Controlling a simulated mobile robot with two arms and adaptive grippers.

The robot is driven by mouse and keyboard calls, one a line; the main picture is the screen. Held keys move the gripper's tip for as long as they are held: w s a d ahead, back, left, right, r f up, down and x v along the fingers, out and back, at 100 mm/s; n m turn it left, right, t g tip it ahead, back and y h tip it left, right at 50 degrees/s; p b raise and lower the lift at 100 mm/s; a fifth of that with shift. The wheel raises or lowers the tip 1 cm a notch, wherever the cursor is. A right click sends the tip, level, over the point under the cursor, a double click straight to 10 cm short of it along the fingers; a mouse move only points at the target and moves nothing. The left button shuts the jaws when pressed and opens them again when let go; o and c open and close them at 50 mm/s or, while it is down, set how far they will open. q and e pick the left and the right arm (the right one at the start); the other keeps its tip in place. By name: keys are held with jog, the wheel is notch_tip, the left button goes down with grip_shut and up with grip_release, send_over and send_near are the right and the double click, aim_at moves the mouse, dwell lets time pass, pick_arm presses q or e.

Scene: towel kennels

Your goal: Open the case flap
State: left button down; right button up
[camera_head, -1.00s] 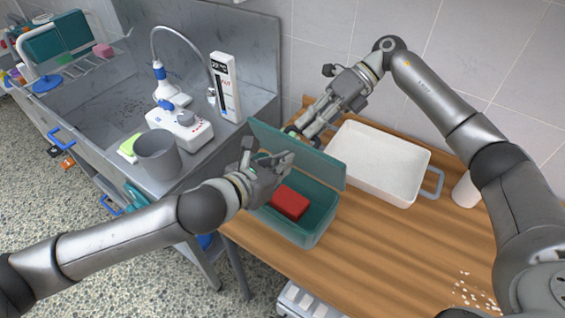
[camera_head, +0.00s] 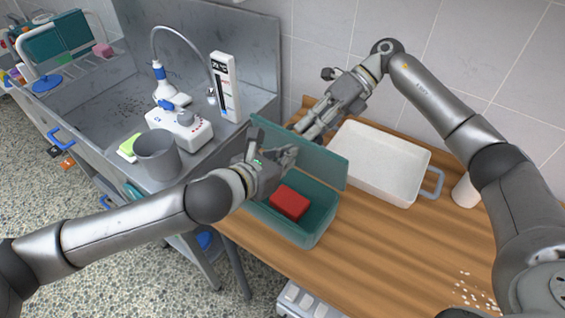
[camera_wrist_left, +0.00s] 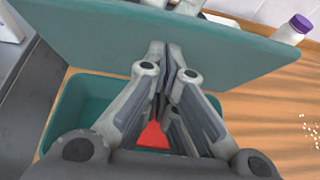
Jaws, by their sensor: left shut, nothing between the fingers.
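A teal case (camera_head: 300,228) sits on the wooden worktop with a red block (camera_head: 289,203) inside it. Its teal flap (camera_head: 322,165) stands raised along the case's far side. My left gripper (camera_head: 288,156) is shut and empty, above the case and close to the flap's inner face. In the left wrist view the shut fingers (camera_wrist_left: 168,52) overlap the flap (camera_wrist_left: 235,50), and the case (camera_wrist_left: 68,105) lies below. Contact with the flap is unclear. My right gripper (camera_head: 308,130) is behind the flap, its fingertips partly hidden, so its opening is unclear.
A white tray (camera_head: 425,158) with a blue-grey handle lies right of the flap, and a white bottle (camera_head: 465,190) stands beyond it. A grey bucket (camera_head: 158,158) and a white device (camera_head: 180,126) are by the sink at left.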

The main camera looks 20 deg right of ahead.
jog(key=shift+o, duration=1.4)
jog(key=shift+w, duration=0.3)
jog(key=shift+s+d+r, duration=0.1)
